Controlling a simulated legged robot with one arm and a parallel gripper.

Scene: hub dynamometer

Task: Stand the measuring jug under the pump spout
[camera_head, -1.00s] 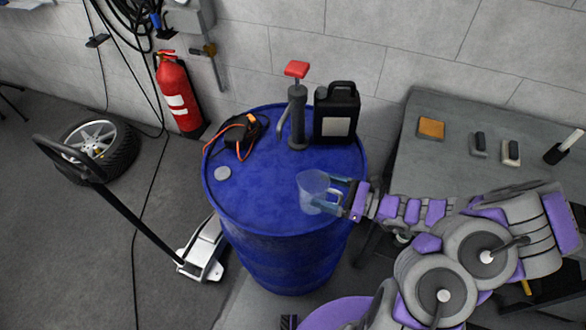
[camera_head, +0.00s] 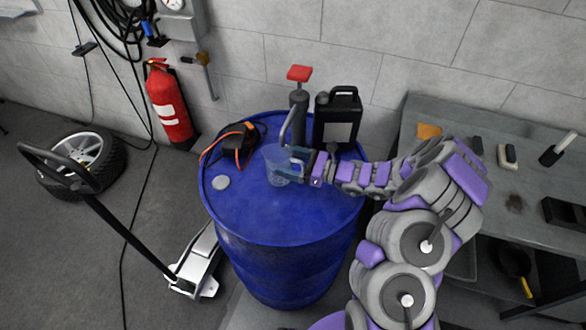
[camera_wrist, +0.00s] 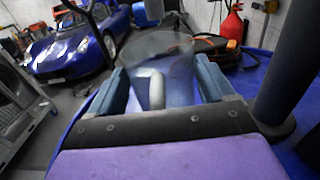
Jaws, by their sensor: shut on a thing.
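The clear measuring jug (camera_head: 277,166) is over the top of the blue drum (camera_head: 245,210) in the head view. My gripper (camera_head: 291,168) is shut on the jug from its right side. In the wrist view the jug (camera_wrist: 158,62) is between my two fingers (camera_wrist: 168,90). The hand pump (camera_head: 299,108) with its red handle stands on the drum just behind the jug. I cannot tell whether the jug touches the drum top or is exactly below the spout tip.
A black canister (camera_head: 336,118) stands right of the pump. A black and orange cable tool (camera_head: 236,146) lies at the drum's left, with a grey cap (camera_head: 221,183) in front. The workbench (camera_head: 490,190) is at right. The drum's front top is clear.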

